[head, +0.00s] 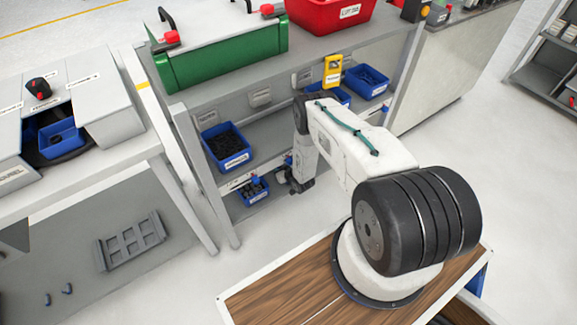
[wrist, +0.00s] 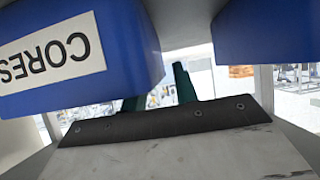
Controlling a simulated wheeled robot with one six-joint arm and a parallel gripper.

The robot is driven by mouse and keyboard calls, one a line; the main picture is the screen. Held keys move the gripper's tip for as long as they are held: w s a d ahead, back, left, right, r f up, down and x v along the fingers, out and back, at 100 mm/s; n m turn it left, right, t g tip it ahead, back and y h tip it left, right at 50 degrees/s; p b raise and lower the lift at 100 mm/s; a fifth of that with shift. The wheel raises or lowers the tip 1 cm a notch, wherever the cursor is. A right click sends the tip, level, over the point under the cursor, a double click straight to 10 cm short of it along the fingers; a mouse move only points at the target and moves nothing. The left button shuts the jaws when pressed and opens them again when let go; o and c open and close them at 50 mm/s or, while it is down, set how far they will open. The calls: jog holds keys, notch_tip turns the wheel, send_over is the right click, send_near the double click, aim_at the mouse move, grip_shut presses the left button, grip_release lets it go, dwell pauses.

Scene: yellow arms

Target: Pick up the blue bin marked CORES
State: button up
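The blue bin marked CORES (wrist: 130,60) fills the upper left of the wrist view, its white label upside down. My gripper (wrist: 160,88) has dark green fingers. The right finger stands just right of the bin's edge, and the left one is mostly hidden behind the bin. The fingers are apart; I cannot tell whether they touch the bin. In the head view my gripper (head: 296,186) is low at the shelf unit, beside a small blue bin (head: 253,197) on the lower shelf. Labels there are too small to read, so I cannot tell which bin is CORES.
Another blue bin (wrist: 260,30) is at the upper right of the wrist view. A larger blue bin (head: 226,148) of dark parts sits on the shelf above. A green case (head: 220,58) and red bin (head: 325,14) stand on top. Shelf boards and posts are close around my gripper.

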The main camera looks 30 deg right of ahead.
jog(key=shift+w+f, duration=0.2)
jog(key=shift+w, duration=0.15)
jog(key=shift+c, duration=0.3)
grip_shut()
jog(key=shift+r, duration=0.1)
